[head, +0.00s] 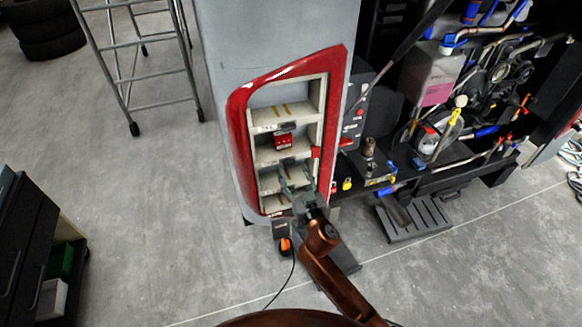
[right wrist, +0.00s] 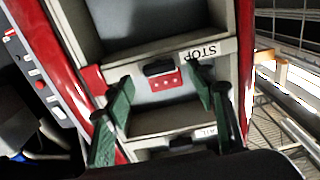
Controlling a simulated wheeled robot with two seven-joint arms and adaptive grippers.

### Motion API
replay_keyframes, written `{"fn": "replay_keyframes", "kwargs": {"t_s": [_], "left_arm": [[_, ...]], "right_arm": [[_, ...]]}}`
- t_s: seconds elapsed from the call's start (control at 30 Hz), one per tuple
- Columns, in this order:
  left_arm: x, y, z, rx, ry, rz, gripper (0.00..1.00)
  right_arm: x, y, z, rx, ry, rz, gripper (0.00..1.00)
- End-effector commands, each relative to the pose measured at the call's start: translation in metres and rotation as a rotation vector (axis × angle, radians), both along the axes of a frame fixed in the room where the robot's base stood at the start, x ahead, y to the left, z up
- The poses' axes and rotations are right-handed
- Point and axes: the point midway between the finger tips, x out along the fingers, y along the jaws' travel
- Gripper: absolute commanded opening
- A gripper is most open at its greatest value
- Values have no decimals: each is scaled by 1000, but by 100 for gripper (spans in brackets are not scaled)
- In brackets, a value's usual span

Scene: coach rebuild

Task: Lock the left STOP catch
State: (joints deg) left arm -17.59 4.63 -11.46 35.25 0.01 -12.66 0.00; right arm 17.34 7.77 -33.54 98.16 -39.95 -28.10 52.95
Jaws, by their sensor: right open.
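A STOP label (right wrist: 198,53) is on a pale shelf edge in the right wrist view, where it reads upside down. Beside it is a small catch with a black tab (right wrist: 160,67) and a red plate (right wrist: 165,83). In the head view a red plate (head: 283,141) sits in the shelved recess of the red-framed panel (head: 240,112). My right gripper (head: 294,178) is open and empty in front of the lower shelves. In the right wrist view its green fingers (right wrist: 160,90) stand either side of the red plate. I cannot tell whether they touch anything. My left gripper is not in view.
A red block (head: 315,152) sits at the recess's right edge; it also shows in the right wrist view (right wrist: 92,80). A dark workbench with pipes and tools (head: 430,165) stands at right. A metal ladder frame (head: 140,75) stands at back left.

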Motion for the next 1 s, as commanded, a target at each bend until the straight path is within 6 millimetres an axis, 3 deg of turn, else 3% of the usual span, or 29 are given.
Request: {"fn": "replay_keyframes", "kwargs": {"t_s": [0.2,0.57,1.0], "left_arm": [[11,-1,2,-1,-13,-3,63],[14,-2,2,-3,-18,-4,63],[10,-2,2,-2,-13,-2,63]], "right_arm": [[24,7,0,-2,0,-1,51],[28,8,-1,0,1,-1,50],[28,8,-1,-1,2,-1,20]]}}
